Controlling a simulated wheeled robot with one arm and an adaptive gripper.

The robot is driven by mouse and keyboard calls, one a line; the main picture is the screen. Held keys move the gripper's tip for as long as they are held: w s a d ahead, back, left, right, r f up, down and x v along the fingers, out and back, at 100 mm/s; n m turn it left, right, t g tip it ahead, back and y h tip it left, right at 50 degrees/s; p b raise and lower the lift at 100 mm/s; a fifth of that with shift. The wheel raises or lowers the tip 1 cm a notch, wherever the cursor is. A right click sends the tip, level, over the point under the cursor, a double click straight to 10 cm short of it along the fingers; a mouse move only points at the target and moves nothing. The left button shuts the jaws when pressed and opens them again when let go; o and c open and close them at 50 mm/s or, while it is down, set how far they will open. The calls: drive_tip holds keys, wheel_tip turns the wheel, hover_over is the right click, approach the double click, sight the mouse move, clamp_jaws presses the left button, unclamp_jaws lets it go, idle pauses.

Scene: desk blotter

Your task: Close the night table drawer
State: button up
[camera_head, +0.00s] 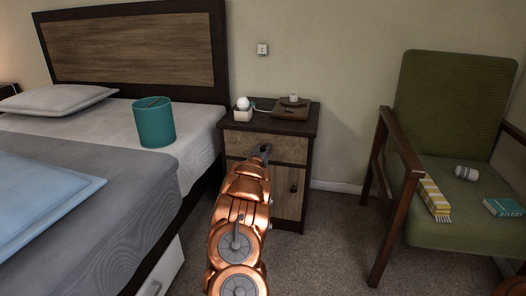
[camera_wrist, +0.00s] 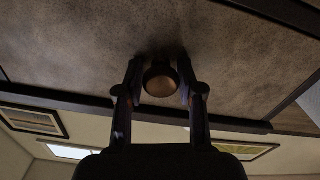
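The night table (camera_head: 312,122) stands between the bed and the chair, with a dark frame and lighter wood fronts. Its drawer front (camera_head: 290,149) is just under the top and looks about flush with the frame; a small opening cannot be ruled out. My gripper (camera_head: 262,149) is at the drawer front and hides its knob in the head view. In the wrist view, the round bronze drawer knob (camera_wrist: 160,80) lies between the two fingers of my gripper (camera_wrist: 159,72). The fingers are apart, with narrow gaps beside the knob.
A lower door (camera_head: 291,203) with a dark knob is below the drawer. A white lamp-like item (camera_head: 243,104) and a brown case (camera_head: 290,112) stand on top. The bed (camera_head: 200,150), with a teal bin (camera_head: 155,125), is left. A green chair (camera_head: 450,105) is right, with carpet between.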

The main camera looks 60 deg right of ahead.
drive_tip(key=o, duration=0.3)
drive_tip(key=shift+f, duration=0.1)
drive_tip(key=shift+o, duration=0.2)
drive_tip(key=shift+a, duration=0.2)
drive_tip(key=v, duration=1.1)
drive_tip(key=shift+s+a, duration=0.2)
drive_tip(key=shift+a, duration=0.1)
idle(0.4)
